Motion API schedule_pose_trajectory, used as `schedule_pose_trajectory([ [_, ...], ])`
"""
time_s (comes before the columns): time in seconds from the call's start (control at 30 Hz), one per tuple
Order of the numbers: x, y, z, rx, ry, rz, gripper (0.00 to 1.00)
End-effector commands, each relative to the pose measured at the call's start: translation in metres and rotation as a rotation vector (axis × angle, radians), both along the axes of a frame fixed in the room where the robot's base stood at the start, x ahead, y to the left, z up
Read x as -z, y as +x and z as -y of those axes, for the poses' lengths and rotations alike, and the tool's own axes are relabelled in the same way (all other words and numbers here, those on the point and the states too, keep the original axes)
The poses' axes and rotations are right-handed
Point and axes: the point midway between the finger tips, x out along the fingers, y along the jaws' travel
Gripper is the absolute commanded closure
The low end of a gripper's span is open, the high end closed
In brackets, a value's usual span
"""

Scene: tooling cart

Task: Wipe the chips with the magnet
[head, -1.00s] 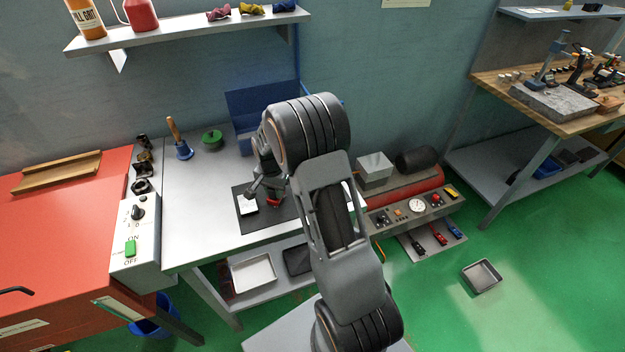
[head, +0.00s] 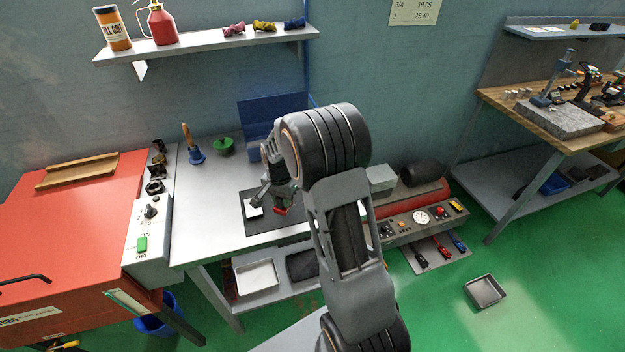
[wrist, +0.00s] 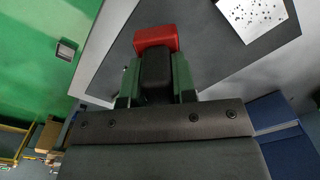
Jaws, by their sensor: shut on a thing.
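My gripper (wrist: 157,78) is shut on the red magnet (wrist: 156,38), which sticks out past the fingertips in the wrist view. In the head view the magnet (head: 281,211) shows as a small red piece below my gripper, above the dark mat (head: 262,228). The white sheet with dark chips (wrist: 258,14) lies on the mat, at the upper right in the wrist view and apart from the magnet. In the head view the sheet (head: 254,208) shows left of my gripper, too small to make out the chips. My arm hides the mat's right part.
A green-knobbed object (head: 223,145), a wooden-handled bell (head: 194,150) and a blue panel (head: 270,112) stand at the back of the grey bench. The bench's left part (head: 205,205) is clear. A red machine (head: 70,220) adjoins it on the left.

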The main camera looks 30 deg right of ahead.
Motion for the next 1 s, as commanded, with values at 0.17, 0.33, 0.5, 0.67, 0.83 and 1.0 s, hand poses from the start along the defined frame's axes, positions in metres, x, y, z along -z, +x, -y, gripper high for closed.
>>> schedule_pose_trajectory([
  [0.17, -0.021, 0.001, -0.001, -0.002, 0.000, 0.003, 1.00],
  [0.33, -0.033, 0.001, -0.001, -0.002, 0.000, 0.003, 1.00],
  [0.5, -0.038, 0.001, -0.001, -0.002, 0.000, 0.001, 1.00],
  [0.67, -0.039, 0.001, -0.001, -0.002, 0.000, 0.001, 1.00],
  [0.83, -0.039, 0.001, -0.001, -0.002, 0.000, 0.002, 1.00],
  [1.0, -0.039, 0.001, -0.001, -0.002, 0.000, 0.003, 1.00],
])
